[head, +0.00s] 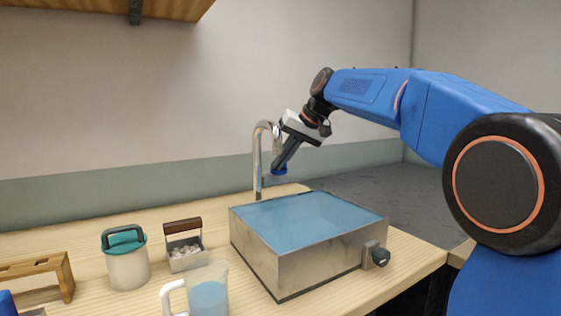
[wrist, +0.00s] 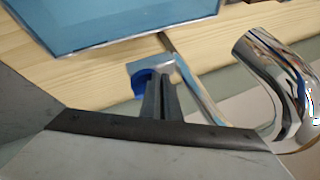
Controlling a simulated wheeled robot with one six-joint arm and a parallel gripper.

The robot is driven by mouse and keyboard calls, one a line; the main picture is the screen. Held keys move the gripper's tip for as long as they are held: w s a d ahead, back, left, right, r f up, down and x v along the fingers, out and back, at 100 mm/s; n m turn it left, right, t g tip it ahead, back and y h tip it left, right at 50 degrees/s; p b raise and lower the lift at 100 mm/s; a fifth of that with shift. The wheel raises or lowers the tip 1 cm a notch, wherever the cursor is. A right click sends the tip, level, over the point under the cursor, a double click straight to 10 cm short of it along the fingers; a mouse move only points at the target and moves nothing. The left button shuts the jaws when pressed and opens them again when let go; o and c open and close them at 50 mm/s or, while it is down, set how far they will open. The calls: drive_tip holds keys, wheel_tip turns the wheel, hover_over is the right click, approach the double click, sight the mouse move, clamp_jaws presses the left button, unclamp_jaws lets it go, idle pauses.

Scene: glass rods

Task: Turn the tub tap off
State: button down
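The tub (head: 285,265) is a steel box full of blue water on the wooden counter. Its chrome gooseneck tap (head: 257,160) stands at the tub's back left; its curved spout also shows in the wrist view (wrist: 285,85). A short lever with a blue end (head: 279,172) sticks out from the tap's post; it also shows in the wrist view (wrist: 143,82). My gripper (head: 277,167) points down at the lever. In the wrist view its fingers (wrist: 163,75) look shut together, beside the blue end. Whether they touch it is unclear. No water stream is visible.
A dark knob (head: 380,257) sits on the tub's right front. A measuring jug (head: 208,297), a teal-lidded pot (head: 127,266), a handled caddy of pale pieces (head: 186,253) and a wooden rack (head: 40,268) stand to the left. A shelf (head: 100,8) hangs above.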

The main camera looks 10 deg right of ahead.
drive_tip(key=v, duration=1.7)
drive_tip(key=shift+d+r, duration=0.15)
drive_tip(key=shift+r, duration=0.05)
